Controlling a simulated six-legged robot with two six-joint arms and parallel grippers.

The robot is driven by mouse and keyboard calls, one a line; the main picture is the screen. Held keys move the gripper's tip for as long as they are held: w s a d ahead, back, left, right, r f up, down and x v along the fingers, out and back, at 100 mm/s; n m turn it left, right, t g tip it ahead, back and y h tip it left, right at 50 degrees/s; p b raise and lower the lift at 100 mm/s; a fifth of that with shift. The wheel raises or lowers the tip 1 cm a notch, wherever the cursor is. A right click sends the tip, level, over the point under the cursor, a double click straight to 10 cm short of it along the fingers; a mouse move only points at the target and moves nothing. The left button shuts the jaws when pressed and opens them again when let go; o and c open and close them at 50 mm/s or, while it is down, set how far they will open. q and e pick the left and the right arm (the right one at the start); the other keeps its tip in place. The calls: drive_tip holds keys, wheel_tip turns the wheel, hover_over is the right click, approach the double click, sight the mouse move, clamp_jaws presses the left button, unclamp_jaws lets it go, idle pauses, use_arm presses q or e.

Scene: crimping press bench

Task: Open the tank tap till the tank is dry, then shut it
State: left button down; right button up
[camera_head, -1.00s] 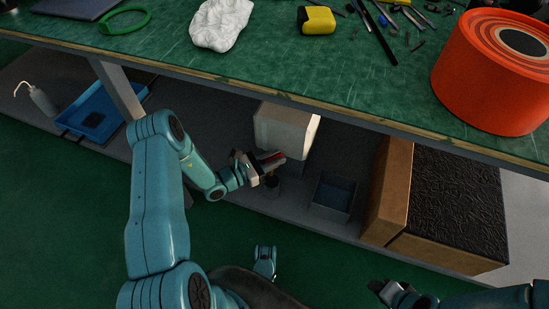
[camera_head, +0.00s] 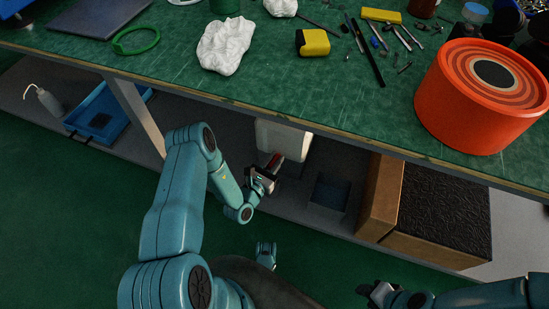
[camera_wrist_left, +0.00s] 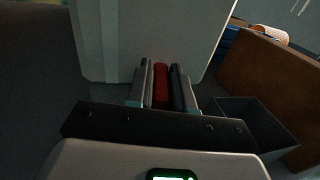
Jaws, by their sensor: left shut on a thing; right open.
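The pale tank (camera_head: 281,138) stands on the shelf under the bench; its front also fills the upper middle of the left wrist view (camera_wrist_left: 145,35). A red tap lever (camera_head: 275,161) shows at its lower front. My left gripper (camera_head: 271,167) is shut on the lever; in the left wrist view the red lever (camera_wrist_left: 160,86) sits between the two fingers (camera_wrist_left: 161,90). The tap body and any water flow are hidden. The level inside the tank cannot be seen. My right gripper (camera_head: 377,291) is open and empty at the bottom right, away from the tank.
An open grey bin (camera_head: 330,192) stands right of the tap, then a cardboard box (camera_head: 378,197) with a dark crinkled top. A blue tray (camera_head: 97,118) and a wash bottle (camera_head: 44,102) are left. The bench edge (camera_head: 250,103) overhangs the shelf.

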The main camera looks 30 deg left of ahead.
use_arm(q)
drive_tip(key=shift+y, duration=0.3)
drive_tip(key=c, duration=1.4)
unclamp_jaws()
drive_tip(key=shift+o, duration=0.2)
drive_tip(key=shift+s, duration=0.1)
drive_tip(key=s+d+p, duration=0.1)
drive_tip(key=s+p, duration=0.3)
drive_tip(key=s, duration=1.2)
drive_tip(key=shift+p, duration=0.3)
drive_tip(key=shift+s, duration=0.15)
